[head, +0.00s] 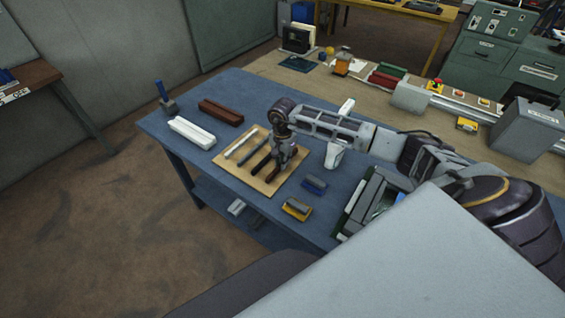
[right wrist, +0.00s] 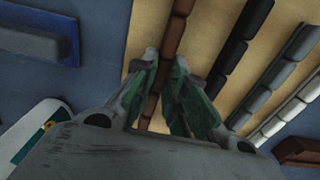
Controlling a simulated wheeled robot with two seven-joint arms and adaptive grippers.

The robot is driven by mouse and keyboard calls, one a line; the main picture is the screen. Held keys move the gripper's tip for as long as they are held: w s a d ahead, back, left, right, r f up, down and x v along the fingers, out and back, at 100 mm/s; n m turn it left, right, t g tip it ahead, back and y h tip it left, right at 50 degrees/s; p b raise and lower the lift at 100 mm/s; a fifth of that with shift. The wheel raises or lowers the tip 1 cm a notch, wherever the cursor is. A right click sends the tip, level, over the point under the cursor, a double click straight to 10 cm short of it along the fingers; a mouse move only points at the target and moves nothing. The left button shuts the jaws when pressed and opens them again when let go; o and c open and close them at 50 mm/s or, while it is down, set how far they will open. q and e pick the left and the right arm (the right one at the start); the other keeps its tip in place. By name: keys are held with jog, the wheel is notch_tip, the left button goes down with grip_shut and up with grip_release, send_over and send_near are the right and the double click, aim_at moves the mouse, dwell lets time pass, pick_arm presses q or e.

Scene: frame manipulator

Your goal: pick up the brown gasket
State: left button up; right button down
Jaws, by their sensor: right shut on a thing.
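The brown gasket (right wrist: 172,38) is a dark brown segmented strip lying on the tan wooden board (head: 250,181). In the head view, the brown gasket (head: 269,173) is partly hidden by my right gripper (head: 284,166). In the right wrist view, the green-padded fingers of my right gripper (right wrist: 168,72) are on either side of the strip and shut on it. The strip appears still at board level; whether it is lifted at all I cannot tell. My left gripper is not in view.
Beside it on the board lie a black gasket (right wrist: 238,40), a grey gasket (right wrist: 282,68) and a white gasket (right wrist: 290,108). A white block (head: 192,132) and a reddish-brown block (head: 221,112) stand behind on the blue table. A blue block (head: 313,185) lies right of the board.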

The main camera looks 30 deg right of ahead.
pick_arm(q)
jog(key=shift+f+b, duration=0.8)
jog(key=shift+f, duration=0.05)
pick_arm(e)
notch_tip(320, 180, up, 9)
jog(key=shift+r, duration=0.2)
jog(key=s+a+n, duration=0.2)
jog(key=a+n, duration=0.4)
jog(key=s+a+f+n, duration=0.1)
jog(key=s+a+n, duration=0.1)
jog(key=a+n, duration=0.4)
jog(key=shift+s+f+n, duration=0.25)
jog(key=shift+n, duration=0.55)
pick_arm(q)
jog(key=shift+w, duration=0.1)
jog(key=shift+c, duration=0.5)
pick_arm(e)
jog(key=shift+d, duration=0.2)
